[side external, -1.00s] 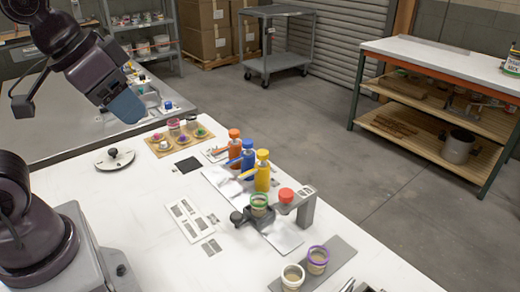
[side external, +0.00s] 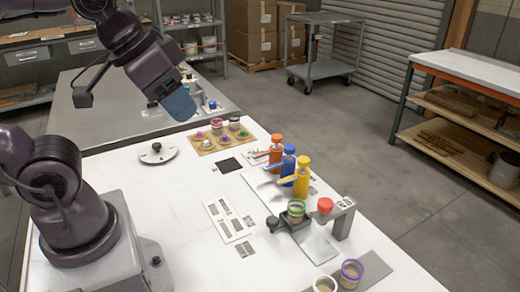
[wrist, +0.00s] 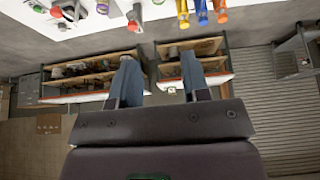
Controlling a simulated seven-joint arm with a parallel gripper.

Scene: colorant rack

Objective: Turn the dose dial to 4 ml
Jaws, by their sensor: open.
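A round pale plate with a black knob (side external: 158,152), which looks like the dose dial, lies on the left part of the white table in the side external view. Its markings are too small to read, so its setting cannot be told. My gripper (side external: 180,108) hangs above and to the right of it in the picture, clear of the table and touching nothing. In the wrist view my gripper (wrist: 158,58) shows its two blue fingers apart with nothing between them. I cannot pick out the dial for certain there.
Orange (side external: 276,154), blue (side external: 288,166) and yellow (side external: 302,178) bottles stand in a row. A tan tray (side external: 203,146) holds small pots. A green-rimmed cup (side external: 296,210) stands near a grey bracket with a red cap (side external: 325,205). A white marked card (side external: 229,221) lies flat.

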